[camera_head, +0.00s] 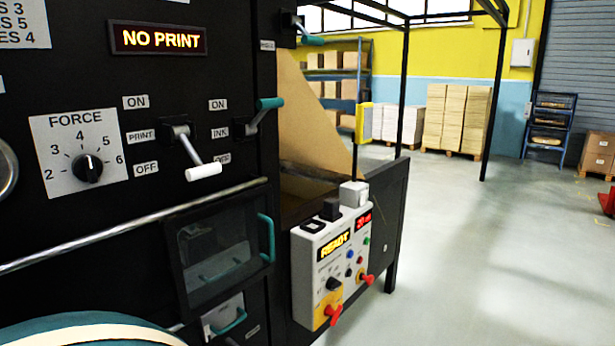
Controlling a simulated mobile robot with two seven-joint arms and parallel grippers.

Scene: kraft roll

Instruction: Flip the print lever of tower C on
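The print lever (203,172) has a white grip and a dark pivot on the black machine panel. It tilts down and to the right, its grip near the height of the OFF label (146,168). The ON label (135,102) is above its pivot, and the PRINT label (141,136) is to the left. A lit sign (161,40) above reads NO PRINT. I see no letter naming the tower. Neither of my grippers is in view.
The ink lever (270,103), teal-gripped, points up right of the print lever. A FORCE dial (88,168) is left. A metal rail (130,224) runs below. Open floor (480,240) lies beyond.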

